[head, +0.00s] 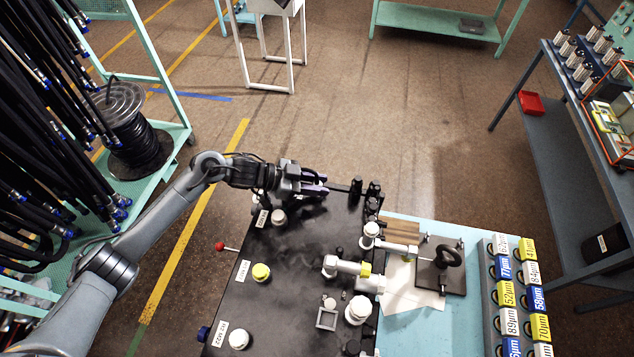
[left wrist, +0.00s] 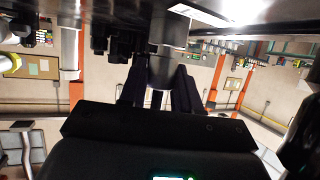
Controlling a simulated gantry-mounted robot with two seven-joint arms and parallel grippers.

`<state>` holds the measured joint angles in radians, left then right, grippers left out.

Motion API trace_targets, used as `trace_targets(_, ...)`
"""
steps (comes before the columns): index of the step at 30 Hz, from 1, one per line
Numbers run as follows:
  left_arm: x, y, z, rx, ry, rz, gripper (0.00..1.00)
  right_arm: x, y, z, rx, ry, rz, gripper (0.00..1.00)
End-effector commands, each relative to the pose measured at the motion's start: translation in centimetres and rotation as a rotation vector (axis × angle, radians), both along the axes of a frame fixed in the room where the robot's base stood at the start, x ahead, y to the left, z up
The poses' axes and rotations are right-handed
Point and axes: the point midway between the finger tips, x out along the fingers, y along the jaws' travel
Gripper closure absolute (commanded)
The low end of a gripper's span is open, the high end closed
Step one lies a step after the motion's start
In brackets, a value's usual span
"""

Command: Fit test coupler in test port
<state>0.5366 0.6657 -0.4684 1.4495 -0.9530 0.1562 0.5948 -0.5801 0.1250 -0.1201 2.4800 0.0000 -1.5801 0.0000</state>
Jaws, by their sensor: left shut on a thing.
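My left gripper (head: 316,184) reaches in from the left over the far edge of the black bench panel (head: 290,300). In the left wrist view its two dark fingers are shut on a dark grey cylindrical fitting (left wrist: 161,72), which looks like the test coupler. In the head view the held piece is mostly hidden by the gripper. Several dark upright fittings (head: 373,190) stand just right of the fingertips. I cannot tell which one is the test port, or whether the held piece touches anything. My right gripper is in neither view.
White-capped fittings (head: 278,217), a yellow cap (head: 261,271) and a red-knobbed lever (head: 220,246) are on or beside the panel. White pipe blocks (head: 345,266) and a handwheel fixture (head: 447,257) stand to the right. A hose rack (head: 150,60) is at the left.

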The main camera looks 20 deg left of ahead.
Motion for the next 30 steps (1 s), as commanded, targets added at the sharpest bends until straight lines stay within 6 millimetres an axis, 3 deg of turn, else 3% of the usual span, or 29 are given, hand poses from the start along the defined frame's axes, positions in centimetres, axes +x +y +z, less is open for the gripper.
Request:
trace_targets(2,0.0,0.0,-0.3,0.0,0.0,0.0,0.98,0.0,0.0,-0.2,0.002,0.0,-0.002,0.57)
trace_targets(3,0.0,0.0,-0.3,-0.001,0.0,0.0,0.67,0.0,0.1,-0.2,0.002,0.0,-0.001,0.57)
trace_targets(9,0.0,0.0,-0.2,0.0,0.0,0.0,0.38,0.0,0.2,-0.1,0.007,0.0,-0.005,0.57)
trace_targets(20,-0.1,0.3,-0.2,0.0,0.001,0.0,0.38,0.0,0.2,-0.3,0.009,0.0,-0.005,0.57)
trace_targets(30,-2.1,4.3,1.3,0.002,0.0,0.001,0.38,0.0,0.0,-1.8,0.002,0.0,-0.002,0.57)
